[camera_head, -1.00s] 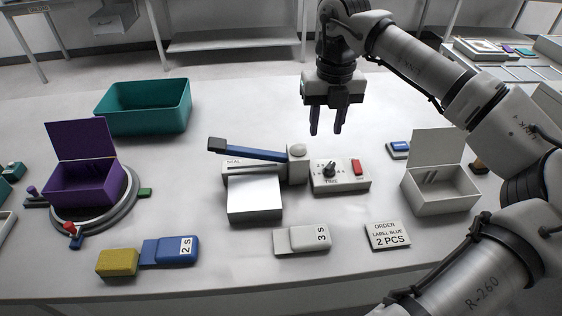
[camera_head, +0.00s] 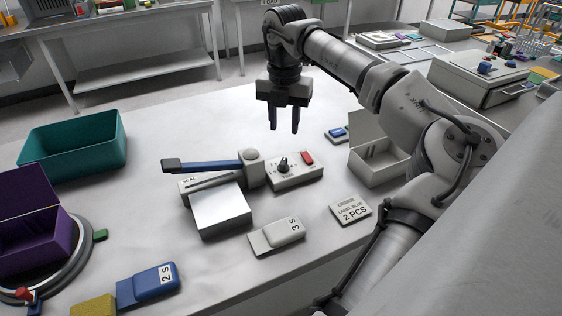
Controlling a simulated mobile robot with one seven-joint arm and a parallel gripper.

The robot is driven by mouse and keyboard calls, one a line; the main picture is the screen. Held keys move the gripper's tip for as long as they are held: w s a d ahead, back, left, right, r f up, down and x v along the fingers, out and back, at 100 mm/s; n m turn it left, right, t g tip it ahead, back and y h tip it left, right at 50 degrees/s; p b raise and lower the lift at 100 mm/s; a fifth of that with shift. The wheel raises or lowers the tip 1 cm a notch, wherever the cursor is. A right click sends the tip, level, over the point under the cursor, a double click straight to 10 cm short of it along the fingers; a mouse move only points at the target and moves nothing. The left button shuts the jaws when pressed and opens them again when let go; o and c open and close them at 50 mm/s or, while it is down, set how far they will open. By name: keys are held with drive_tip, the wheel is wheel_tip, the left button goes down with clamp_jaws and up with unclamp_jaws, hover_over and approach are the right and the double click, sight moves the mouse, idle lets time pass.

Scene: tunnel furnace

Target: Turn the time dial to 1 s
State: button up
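The time dial (camera_head: 283,165) is a dark knob on top of a small light-grey control box (camera_head: 296,177). A red switch (camera_head: 307,157) sits to its right on the same box. The marks around the dial are too small to read. The box stands beside the sealer (camera_head: 219,208), which has a raised blue lever arm (camera_head: 212,166). My gripper (camera_head: 284,131) points down above and behind the box, apart from the dial. Its two dark fingers are spread with a gap between them and nothing in it.
A white open-lidded box (camera_head: 379,166) stands right of the control box, near my arm. A "3 S" pouch (camera_head: 276,236), a "2 S" blue pouch (camera_head: 149,285) and an order card (camera_head: 351,209) lie in front. A teal bin (camera_head: 70,149) and purple box (camera_head: 36,235) stand left.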

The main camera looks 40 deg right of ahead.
sight(283, 161)
wheel_tip(283, 161, down, 11)
drive_tip(key=b, duration=0.6)
drive_tip(key=shift+r, duration=0.1)
drive_tip(key=shift+c, duration=0.2)
clamp_jaws()
